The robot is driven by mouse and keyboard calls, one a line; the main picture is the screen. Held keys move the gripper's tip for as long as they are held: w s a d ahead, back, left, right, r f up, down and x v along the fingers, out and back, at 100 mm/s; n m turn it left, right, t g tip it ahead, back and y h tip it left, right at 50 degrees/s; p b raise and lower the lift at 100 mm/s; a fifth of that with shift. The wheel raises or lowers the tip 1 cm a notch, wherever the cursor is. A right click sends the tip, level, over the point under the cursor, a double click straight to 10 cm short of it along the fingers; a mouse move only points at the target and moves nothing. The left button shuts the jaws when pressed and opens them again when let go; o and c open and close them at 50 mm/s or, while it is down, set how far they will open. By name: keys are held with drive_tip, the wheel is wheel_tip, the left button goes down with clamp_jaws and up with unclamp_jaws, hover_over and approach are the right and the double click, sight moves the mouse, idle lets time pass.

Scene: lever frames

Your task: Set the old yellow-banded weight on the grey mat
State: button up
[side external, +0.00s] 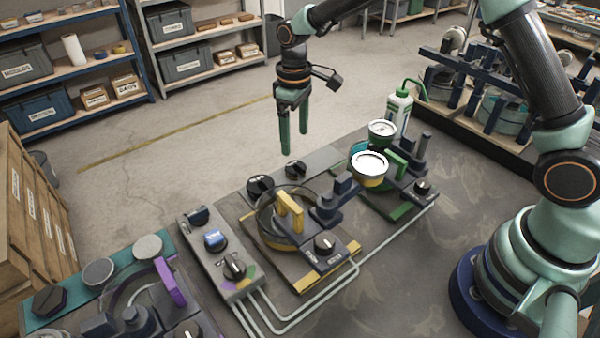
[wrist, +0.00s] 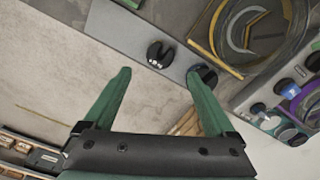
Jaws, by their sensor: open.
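A round weight with a pale top and a yellow band (side external: 370,181) sits at the green lever unit in the side view, right of my gripper. A similar pale-topped piece with a green side (side external: 382,132) stands just behind it. A flat grey strip (side external: 322,160), which looks like the grey mat, lies behind the yellow lever unit; it also shows in the wrist view (wrist: 112,27). My gripper (side external: 294,142) is open and empty, pointing down above the strip's far side. Its two green fingers (wrist: 158,74) are spread in the wrist view. The weight does not show there.
Two dark knobs (side external: 261,186) (side external: 296,170) stand on the grey strip. The yellow lever (side external: 290,212) rises in front of it. A white and green bottle (side external: 399,108) stands behind the weights. A purple lever unit (side external: 170,282) is at front left. Open floor lies beyond the bench.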

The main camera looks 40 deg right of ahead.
drive_tip(key=s+d+r+m+t, duration=0.1)
drive_tip(key=s+d+r, duration=0.1)
drive_tip(key=s+r, duration=0.35)
drive_tip(key=s+d+r+m+t, duration=0.1)
drive_tip(key=s+d+r+t, duration=0.15)
drive_tip(key=r, duration=0.65)
drive_tip(key=s+d+r+m+t, duration=0.1)
drive_tip(key=s+d+m+t, duration=0.1)
drive_tip(key=s, duration=0.9)
drive_tip(key=shift+d+m, duration=0.6)
drive_tip(key=shift+d, duration=0.45)
